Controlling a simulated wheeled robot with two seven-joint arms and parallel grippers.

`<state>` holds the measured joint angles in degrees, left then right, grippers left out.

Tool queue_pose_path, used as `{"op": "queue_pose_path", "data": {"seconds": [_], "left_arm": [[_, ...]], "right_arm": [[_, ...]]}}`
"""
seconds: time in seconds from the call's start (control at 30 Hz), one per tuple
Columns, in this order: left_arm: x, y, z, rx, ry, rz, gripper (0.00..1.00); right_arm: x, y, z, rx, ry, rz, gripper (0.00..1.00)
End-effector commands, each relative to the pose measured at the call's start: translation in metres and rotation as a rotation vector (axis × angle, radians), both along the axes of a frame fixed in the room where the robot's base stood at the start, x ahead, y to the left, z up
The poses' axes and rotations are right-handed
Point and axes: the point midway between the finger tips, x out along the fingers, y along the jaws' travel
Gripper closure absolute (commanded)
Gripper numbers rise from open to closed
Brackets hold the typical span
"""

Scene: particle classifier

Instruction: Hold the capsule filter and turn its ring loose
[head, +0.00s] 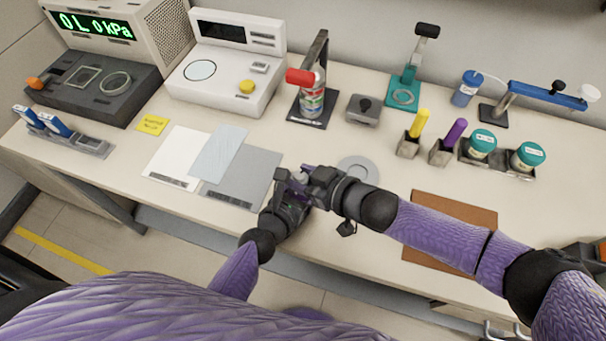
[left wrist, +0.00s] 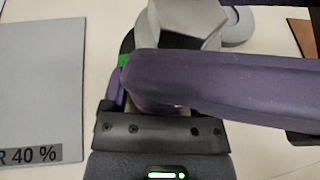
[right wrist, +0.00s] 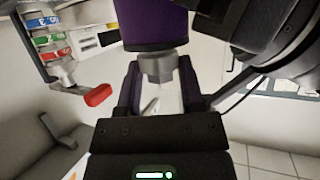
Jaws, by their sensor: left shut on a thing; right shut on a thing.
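The capsule filter is held between my two grippers above the front edge of the bench and is mostly hidden. A small pale grey part of it (head: 298,175) shows in the head view. In the left wrist view a grey, faceted part (left wrist: 185,20) shows beyond a purple finger of my right gripper, which crosses the picture. My left gripper (head: 288,190) is shut on the filter from below left. My right gripper (head: 306,180) comes from the right and is shut on a grey stepped part (right wrist: 157,66), seen between its purple fingers. I cannot tell whether the ring has turned.
A round grey disc (head: 357,169) lies on the bench just behind my grippers. Grey and white sheets (head: 240,178) lie to the left and a brown mat (head: 450,222) to the right.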

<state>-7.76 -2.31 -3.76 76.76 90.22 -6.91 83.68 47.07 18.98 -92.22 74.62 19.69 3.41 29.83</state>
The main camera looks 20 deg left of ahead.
Motion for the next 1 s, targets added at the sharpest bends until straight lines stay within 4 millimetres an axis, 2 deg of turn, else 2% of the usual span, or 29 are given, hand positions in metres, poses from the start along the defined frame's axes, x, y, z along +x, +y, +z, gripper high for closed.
{"op": "queue_pose_path", "data": {"seconds": [0.53,0.57,0.7,0.73,1.0], "left_arm": [[0.0,-0.0034,0.0006,-0.002,-0.002,-0.009,1.0],[0.0,-0.0034,0.0006,-0.002,-0.002,-0.009,1.0],[0.0001,-0.0026,0.0006,-0.001,-0.002,-0.007,1.0],[0.0001,-0.0024,0.0005,-0.001,-0.002,-0.006,1.0],[0.0002,-0.0014,0.0004,-0.001,-0.002,-0.003,1.0]], "right_arm": [[-0.0005,-0.0004,-0.0008,-0.002,0.004,0.028,1.0],[-0.0005,-0.0004,-0.0008,-0.002,0.003,0.027,0.47],[-0.0002,-0.0005,-0.0006,-0.002,0.003,0.027,0.18],[-0.0002,-0.0007,-0.0006,-0.002,0.003,0.027,0.15],[0.0002,-0.0008,-0.0004,-0.001,0.002,0.027,0.15]]}}
